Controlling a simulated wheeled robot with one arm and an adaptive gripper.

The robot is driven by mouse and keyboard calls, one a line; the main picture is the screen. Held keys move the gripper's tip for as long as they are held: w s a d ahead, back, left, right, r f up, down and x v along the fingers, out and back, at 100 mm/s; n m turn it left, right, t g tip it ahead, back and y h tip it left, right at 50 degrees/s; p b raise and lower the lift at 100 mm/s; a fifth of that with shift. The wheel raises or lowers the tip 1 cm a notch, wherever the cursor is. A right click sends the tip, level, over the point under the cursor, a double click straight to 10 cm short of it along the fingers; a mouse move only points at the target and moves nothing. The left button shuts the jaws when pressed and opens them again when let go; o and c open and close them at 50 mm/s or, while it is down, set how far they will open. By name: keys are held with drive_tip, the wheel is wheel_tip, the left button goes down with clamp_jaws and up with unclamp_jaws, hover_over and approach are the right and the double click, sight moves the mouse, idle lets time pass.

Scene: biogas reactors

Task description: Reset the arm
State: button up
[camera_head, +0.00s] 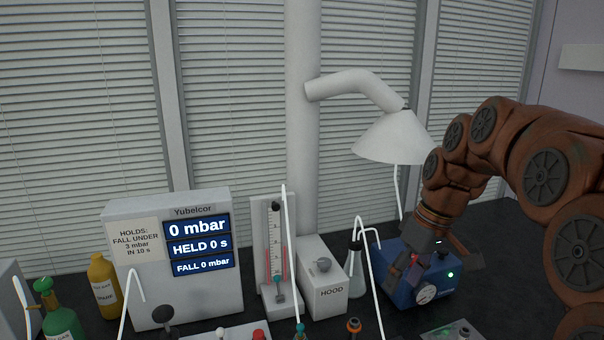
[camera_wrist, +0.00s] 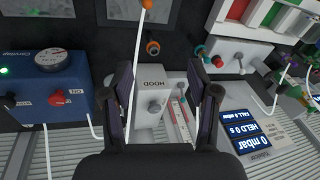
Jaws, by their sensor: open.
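My arm reaches in from the right in the head view, its brown links bent over the bench. My gripper (camera_head: 440,262) points down in front of the blue pump box (camera_head: 405,285) and partly hides it. In the wrist view my gripper (camera_wrist: 164,75) is open, with its two dark fingers apart and nothing held between them. The white HOOD box (camera_wrist: 150,88) shows between and beyond the fingers. The blue box (camera_wrist: 45,85), with a round gauge and a red knob, lies left of the fingers there.
The Yubelcor display (camera_head: 200,245) reads 0 mbar, held 0 s, fall 0 mbar. A flow meter (camera_head: 273,255), a flask (camera_head: 356,270) with tubes and a white lamp-shaped hood (camera_head: 393,137) stand near the arm. A yellow bottle (camera_head: 103,285) and green bottle (camera_head: 62,322) stand left.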

drive_tip(key=s+f+m+g+h, duration=0.1)
drive_tip(key=s+f+m, duration=0.2)
drive_tip(key=s, duration=1.1)
drive_tip(key=s+f+m+g+h, duration=0.1)
drive_tip(key=s+f+m+h, duration=0.1)
drive_tip(key=s+f, duration=0.7)
drive_tip(key=s+m, duration=0.1)
drive_tip(key=s, duration=0.4)
drive_tip(key=shift+s+a+f, duration=0.25)
drive_tip(key=shift+a, duration=0.1)
